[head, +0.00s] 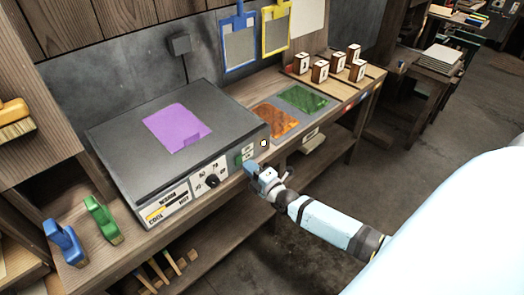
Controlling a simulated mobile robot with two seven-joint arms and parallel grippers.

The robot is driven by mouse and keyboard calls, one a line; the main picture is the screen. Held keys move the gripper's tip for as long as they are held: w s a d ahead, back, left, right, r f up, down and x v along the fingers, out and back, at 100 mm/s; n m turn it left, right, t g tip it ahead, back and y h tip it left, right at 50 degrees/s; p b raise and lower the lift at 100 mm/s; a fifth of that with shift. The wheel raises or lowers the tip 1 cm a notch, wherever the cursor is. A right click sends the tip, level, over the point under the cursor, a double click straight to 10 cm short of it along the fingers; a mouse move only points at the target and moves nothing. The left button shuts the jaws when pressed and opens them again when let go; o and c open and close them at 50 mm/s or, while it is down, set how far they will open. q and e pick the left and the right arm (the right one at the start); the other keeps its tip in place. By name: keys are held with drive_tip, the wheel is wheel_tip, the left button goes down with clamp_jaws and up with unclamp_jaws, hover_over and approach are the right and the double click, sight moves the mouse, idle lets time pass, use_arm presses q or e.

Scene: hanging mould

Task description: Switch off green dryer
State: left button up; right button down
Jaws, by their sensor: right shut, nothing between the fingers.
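The dryer (110,150) is a dark grey flat-topped box on the wooden bench, with a purple sheet (176,127) lying on top. Its light front panel has a COOL/HOT gauge (166,207), a black dial (212,182) and a green switch area (239,160) near the right end. My right gripper (251,168) is shut and empty, right at the front panel beside the green switch area. It hides part of the panel there, and I cannot tell whether it touches the switch. My left gripper is not in view.
Orange (275,121) and green (303,98) sheets lie right of the dryer. Several lettered blocks (320,71) stand behind them. Blue (64,241) and green (102,218) handled tools stand left. Framed screens (239,45) hang on the wall. Floor right of the bench is open.

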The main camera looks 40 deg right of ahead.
sight(239, 160)
drive_tip(key=shift+w+a+r, duration=0.1)
drive_tip(key=shift+w+r, duration=0.1)
drive_tip(key=shift+w, duration=1.15)
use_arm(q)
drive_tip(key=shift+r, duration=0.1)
